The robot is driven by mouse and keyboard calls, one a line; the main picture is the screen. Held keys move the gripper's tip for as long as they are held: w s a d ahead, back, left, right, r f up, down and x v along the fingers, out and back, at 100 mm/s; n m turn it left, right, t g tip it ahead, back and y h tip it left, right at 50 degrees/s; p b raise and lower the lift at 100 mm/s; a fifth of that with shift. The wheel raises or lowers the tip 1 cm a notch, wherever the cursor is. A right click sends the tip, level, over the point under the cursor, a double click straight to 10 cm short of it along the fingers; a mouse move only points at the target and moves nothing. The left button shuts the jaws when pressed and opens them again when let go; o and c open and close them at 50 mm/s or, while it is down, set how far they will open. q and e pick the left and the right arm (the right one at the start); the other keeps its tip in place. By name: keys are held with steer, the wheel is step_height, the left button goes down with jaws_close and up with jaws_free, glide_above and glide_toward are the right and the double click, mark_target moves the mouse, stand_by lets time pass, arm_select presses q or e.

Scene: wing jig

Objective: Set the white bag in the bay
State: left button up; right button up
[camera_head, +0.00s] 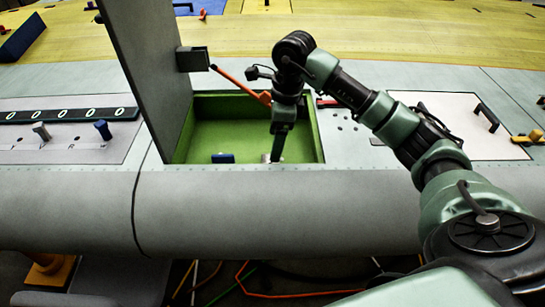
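The bay (312,155) is an open green-walled recess in the grey wing, in the middle of the view. My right gripper (277,152) points down into the right part of the bay, its tip low near the front wall. A small pale patch (265,158) shows beside the fingertips; I cannot tell whether it is the white bag or part of the gripper. I cannot clearly make out the white bag anywhere else. Whether the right gripper is open or shut is too small to tell. My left gripper is not in view.
A grey lid (150,60) stands upright at the bay's left edge. An orange rod (238,84) slants from a dark bracket (192,59) toward the bay. A small blue block (222,158) is in the bay. Panels with handles (487,118) lie on both sides.

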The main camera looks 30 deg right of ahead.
steer(key=shift+s+d+r, duration=0.1)
steer(key=shift+r, duration=0.7)
steer(key=shift+s+d+r, duration=0.1)
steer(key=shift+r, duration=0.7)
steer(key=shift+w, duration=0.1)
